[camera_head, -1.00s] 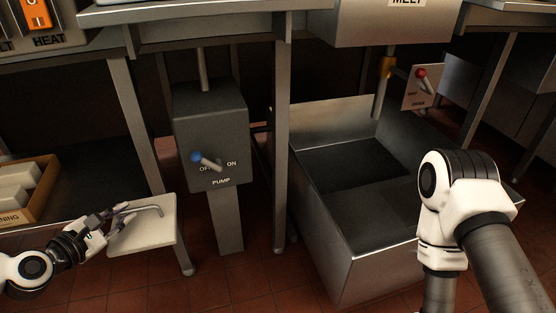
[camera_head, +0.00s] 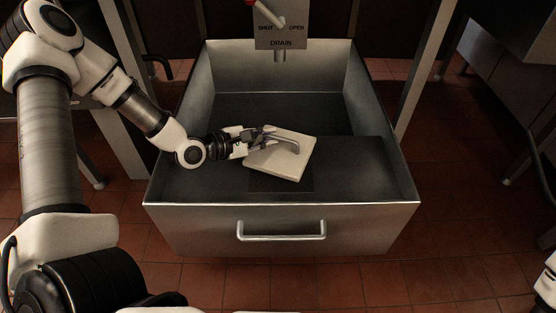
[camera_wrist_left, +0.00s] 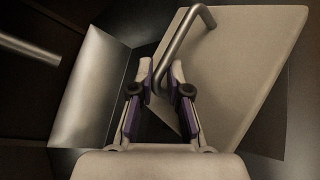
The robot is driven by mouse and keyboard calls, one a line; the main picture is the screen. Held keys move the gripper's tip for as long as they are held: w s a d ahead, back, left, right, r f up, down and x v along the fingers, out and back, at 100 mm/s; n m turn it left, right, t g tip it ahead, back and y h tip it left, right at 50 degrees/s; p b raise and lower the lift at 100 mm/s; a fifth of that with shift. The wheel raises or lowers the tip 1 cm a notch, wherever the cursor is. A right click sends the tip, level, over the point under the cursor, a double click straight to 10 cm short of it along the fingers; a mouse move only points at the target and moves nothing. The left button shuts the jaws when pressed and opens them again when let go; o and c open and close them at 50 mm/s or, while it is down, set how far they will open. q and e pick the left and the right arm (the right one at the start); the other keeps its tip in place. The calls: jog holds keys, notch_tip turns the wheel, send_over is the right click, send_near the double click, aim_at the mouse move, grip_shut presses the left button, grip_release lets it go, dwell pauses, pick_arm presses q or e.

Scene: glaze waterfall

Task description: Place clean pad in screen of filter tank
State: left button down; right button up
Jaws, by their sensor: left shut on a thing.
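The clean pad (camera_head: 292,165) is a pale square slab with a grey metal handle (camera_head: 289,143) on top. My left gripper (camera_head: 266,138) is shut on this handle and holds the pad over the filter tank (camera_head: 283,222), a steel open-topped box. The left wrist view shows the fingers (camera_wrist_left: 162,80) around one end of the bent handle, with the pad (camera_wrist_left: 245,60) on the right. The pad looks turned a little relative to the tank walls. A darker square (camera_head: 283,186) shows partly beneath it; I cannot tell whether this is the screen or shadow. My right gripper is out of view.
A drain control (camera_head: 281,28) with a lever stands behind the tank. The tank's front wall has a bar handle (camera_head: 282,237). Table legs (camera_head: 428,65) rise on both sides. The tiled floor (camera_head: 460,220) to the right is clear.

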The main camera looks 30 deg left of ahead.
aim_at(268, 151)
pick_arm(q)
notch_tip(268, 151, down, 6)
jog(key=b, duration=0.2)
jog(key=shift+w+r+b, duration=0.1)
jog(key=shift+b, duration=0.3)
jog(key=shift+r, duration=0.25)
jog(key=shift+f, duration=0.1)
jog(key=c, duration=1.6)
grip_release()
jog(key=shift+f, duration=0.15)
jog(key=o, duration=0.5)
jog(key=shift+c, duration=0.2)
